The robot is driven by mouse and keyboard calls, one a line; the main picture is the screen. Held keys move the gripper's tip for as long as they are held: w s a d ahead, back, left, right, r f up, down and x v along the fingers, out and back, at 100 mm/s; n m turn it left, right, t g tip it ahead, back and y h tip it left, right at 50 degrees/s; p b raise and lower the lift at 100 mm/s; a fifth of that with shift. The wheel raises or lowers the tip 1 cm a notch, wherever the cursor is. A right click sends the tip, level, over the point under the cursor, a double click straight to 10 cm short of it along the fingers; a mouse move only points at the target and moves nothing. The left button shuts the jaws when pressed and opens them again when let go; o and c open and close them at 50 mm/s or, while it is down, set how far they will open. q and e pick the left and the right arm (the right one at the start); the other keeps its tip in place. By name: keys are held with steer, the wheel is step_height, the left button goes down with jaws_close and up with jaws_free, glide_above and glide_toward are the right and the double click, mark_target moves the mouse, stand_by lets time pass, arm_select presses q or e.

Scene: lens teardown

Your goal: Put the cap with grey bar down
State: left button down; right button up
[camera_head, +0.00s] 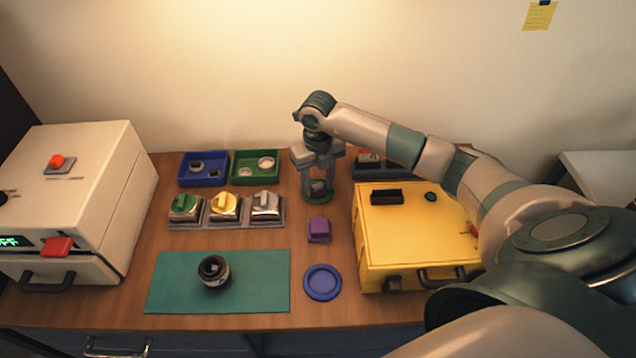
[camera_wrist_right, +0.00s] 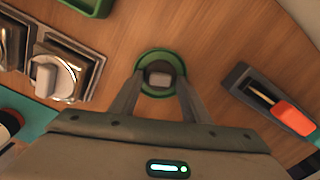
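A dark cap with a grey bar (camera_wrist_right: 160,79) sits inside a round green dish (camera_wrist_right: 142,64) in the right wrist view. The dish also shows in the head view (camera_head: 318,198), under my right gripper (camera_head: 318,184). The right gripper's fingers (camera_wrist_right: 160,82) stand on either side of the bar, with a small gap seen on each side. The cap's lower edge is hidden. Another light round piece with a grey bar (camera_wrist_right: 46,77) is on a metal-plated stand at left in the wrist view. My left gripper is in neither view.
A yellow box (camera_head: 400,235) stands right of the dish, with a dark tray (camera_wrist_right: 240,80) behind it. A purple block (camera_head: 319,230) and blue dish (camera_head: 322,282) lie in front. Blue (camera_head: 203,181) and green (camera_head: 254,180) trays stand left. A lens part (camera_head: 213,271) is on the green mat (camera_head: 262,290).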

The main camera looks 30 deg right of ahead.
mark_target(318, 186)
steer(key=shift+r, duration=0.2)
steer(key=shift+w+r, duration=0.3)
steer(key=shift+r, duration=0.2)
step_height(318, 186, up, 11)
steer(key=b, duration=0.4)
steer(key=shift+s, duration=0.3)
